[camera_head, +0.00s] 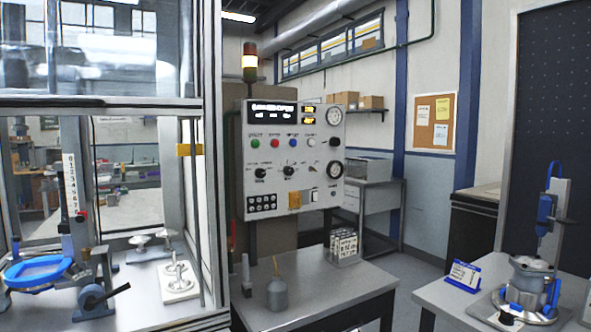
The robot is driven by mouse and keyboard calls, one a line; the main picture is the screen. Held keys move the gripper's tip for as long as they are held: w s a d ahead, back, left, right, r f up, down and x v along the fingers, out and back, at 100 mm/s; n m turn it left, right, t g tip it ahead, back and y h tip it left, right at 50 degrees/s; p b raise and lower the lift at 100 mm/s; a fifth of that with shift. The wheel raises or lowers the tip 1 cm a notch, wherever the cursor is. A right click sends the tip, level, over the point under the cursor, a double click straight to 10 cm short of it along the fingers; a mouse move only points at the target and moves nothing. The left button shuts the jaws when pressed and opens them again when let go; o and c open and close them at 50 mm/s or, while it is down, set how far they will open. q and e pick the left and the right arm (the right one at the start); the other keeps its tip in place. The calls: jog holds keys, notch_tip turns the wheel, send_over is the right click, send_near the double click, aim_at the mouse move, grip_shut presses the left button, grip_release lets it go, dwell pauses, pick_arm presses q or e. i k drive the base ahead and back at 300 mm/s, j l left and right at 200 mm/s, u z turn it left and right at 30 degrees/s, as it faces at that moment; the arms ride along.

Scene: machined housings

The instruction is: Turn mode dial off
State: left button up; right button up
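The grey control panel (292,155) stands upright in the middle of the view, behind a small table. A row of round buttons in several colours crosses its face. Below them are a black rotary knob (260,173) at the left and a second black rotary knob (289,171) beside it. Another black knob (335,142) sits at the right, between two round gauges. The labels are too small to read, so I cannot tell which knob is the mode dial or where it points. Neither of my grippers shows.
A framed glass enclosure (210,150) stands at the left. A right-hand table (432,297) bears a clamped housing (531,281) and a blue sign (463,275).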

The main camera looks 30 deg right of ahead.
aim_at(260, 172)
jog(key=i+l+z, duration=0.3)
jog(key=l, duration=0.25)
jog(key=i+l+z, duration=0.3)
jog(key=i+l, duration=0.15)
